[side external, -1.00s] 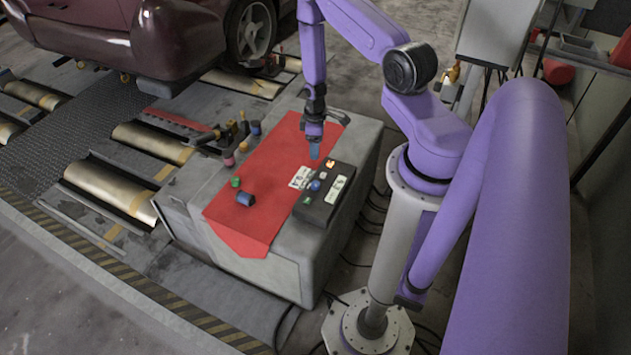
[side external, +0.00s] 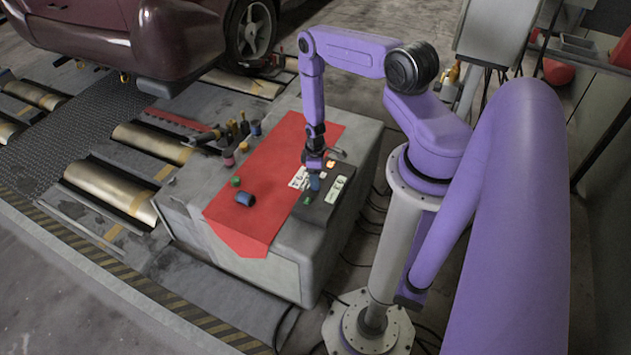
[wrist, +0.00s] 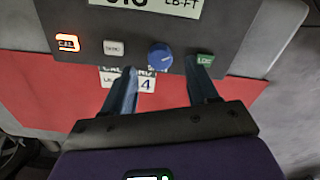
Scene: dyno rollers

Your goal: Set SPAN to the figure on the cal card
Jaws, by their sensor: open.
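The black control box (wrist: 85,20) has a blue round knob (wrist: 160,55) on its top; I cannot read a SPAN label by it. Its display (wrist: 165,6) shows black digits, cut off by the frame's edge, and "LB-FT". The white cal card (wrist: 147,84) lies on the red mat beside the box; a blue "4" shows, and my left finger hides part of its figure. My gripper (wrist: 163,68) is open, its fingertips on either side of the knob. I cannot tell whether they touch it. In the side external view my gripper (side external: 314,178) is over the box (side external: 322,208).
A lit orange switch (wrist: 67,43), a white button (wrist: 113,48) and a green button (wrist: 205,60) flank the knob. Bottles (side external: 240,128) stand at the cabinet's far left edge.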

